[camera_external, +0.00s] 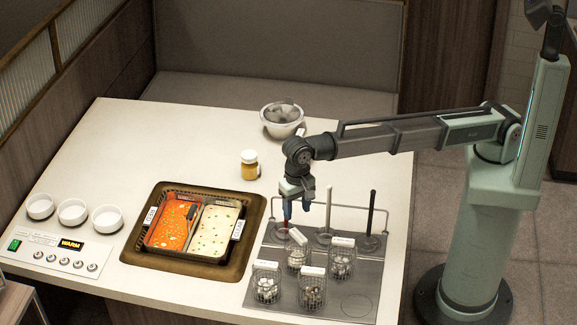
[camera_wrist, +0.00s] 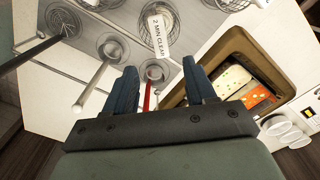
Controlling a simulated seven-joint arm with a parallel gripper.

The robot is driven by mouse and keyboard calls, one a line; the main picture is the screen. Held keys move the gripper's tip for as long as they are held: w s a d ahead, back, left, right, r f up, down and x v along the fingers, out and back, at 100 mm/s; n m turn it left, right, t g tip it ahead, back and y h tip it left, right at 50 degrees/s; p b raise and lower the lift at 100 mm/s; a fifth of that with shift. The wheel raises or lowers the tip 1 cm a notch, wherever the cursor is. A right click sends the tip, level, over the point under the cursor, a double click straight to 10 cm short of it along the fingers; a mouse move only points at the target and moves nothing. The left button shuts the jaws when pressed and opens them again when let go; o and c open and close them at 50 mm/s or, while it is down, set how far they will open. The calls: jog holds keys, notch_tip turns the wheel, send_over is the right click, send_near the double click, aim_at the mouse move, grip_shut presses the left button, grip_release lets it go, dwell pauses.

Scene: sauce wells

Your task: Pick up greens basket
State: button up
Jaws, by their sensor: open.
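Several small wire baskets with white labels stand on the grey panel. They are a back-left one (camera_external: 298,258), a back-right one (camera_external: 342,264), a front-left one (camera_external: 266,289) and a front-right one (camera_external: 312,294). Their labels are too small to read in the external view, so I cannot tell which is the greens basket. In the wrist view one basket (camera_wrist: 155,36) has a label reading "2 MIN CLEAR". My gripper (camera_external: 297,207) is open and empty, pointing down above the back of the panel; in the wrist view its fingers (camera_wrist: 160,66) straddle a red rod.
Red, white (camera_external: 328,207) and black (camera_external: 372,208) upright rods and a rail stand at the panel's back. A sunken tray (camera_external: 131,254) with orange and cream food lies left. A jar (camera_external: 249,165) and bowl (camera_external: 282,120) stand behind. The back-left table is clear.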

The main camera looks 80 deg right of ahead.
jog(key=w+d+r+m, duration=0.1)
jog(key=w+d, duration=0.4)
jog(key=d, duration=0.4)
jog(key=w+d+m, duration=0.2)
jog(key=w+d, duration=0.3)
jog(key=d, duration=0.5)
jog(key=w+d+r+m, duration=0.1)
jog(key=w+d, duration=0.4)
jog(key=d, duration=0.4)
jog(key=m, duration=0.6)
send_over(300, 133)
jog(key=a, duration=0.1)
jog(key=f, duration=0.8)
jog(key=shift+w+f, duration=0.2)
jog(key=shift+w, duration=0.15)
jog(key=shift+s+d+f, duration=0.1)
jog(key=shift+s+f, duration=0.1)
jog(key=shift+f, duration=0.85)
jog(key=shift+s+f, duration=0.15)
jog(key=shift+f, duration=1.45)
grip_shut()
